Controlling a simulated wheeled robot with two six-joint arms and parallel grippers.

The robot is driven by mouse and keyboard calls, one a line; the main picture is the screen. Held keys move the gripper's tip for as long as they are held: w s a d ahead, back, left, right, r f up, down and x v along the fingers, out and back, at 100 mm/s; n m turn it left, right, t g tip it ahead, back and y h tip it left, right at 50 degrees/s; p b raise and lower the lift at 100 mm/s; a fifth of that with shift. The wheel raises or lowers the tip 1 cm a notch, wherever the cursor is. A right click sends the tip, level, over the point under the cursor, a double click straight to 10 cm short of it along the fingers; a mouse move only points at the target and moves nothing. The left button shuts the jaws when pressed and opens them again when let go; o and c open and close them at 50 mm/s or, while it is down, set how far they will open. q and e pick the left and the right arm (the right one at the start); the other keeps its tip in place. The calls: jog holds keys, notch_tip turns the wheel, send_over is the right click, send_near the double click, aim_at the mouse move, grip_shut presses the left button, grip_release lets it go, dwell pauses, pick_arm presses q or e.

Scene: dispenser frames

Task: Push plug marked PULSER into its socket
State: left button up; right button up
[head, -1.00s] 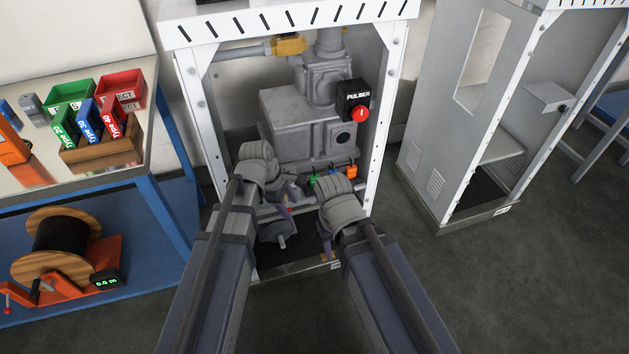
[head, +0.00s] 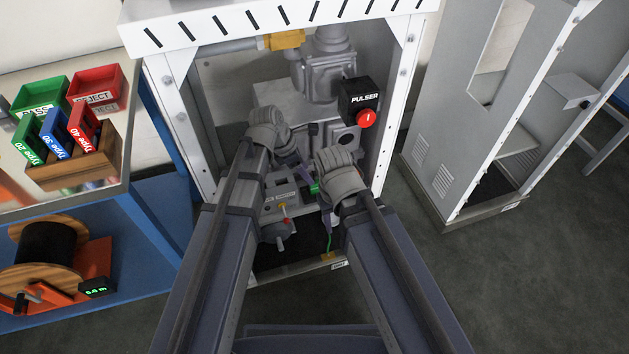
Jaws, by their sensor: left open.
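A black box lettered PULSER (head: 358,96) with a red button (head: 366,118) sits on the right of the pump unit inside the white cabinet. My left gripper (head: 303,150) is open in front of the grey housing, below and left of that box, partly hidden by its own wrist. My right wrist is lower and to the right, and it hides the right gripper's fingers. A small green piece (head: 314,188) shows between the arms. I cannot make out a plug marked PULSER or its socket.
The white cabinet frame (head: 396,110) has posts close on both sides of my arms. A bench with bins (head: 75,180) stands left. A second open cabinet (head: 440,190) stands right.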

aim_at(315, 188)
pick_arm(q)
jog(key=shift+b+x, duration=3.7)
jog(key=shift+x, duration=0.3)
jog(key=shift+w+a+r, duration=0.1)
jog(key=shift+a, duration=0.05)
grip_shut()
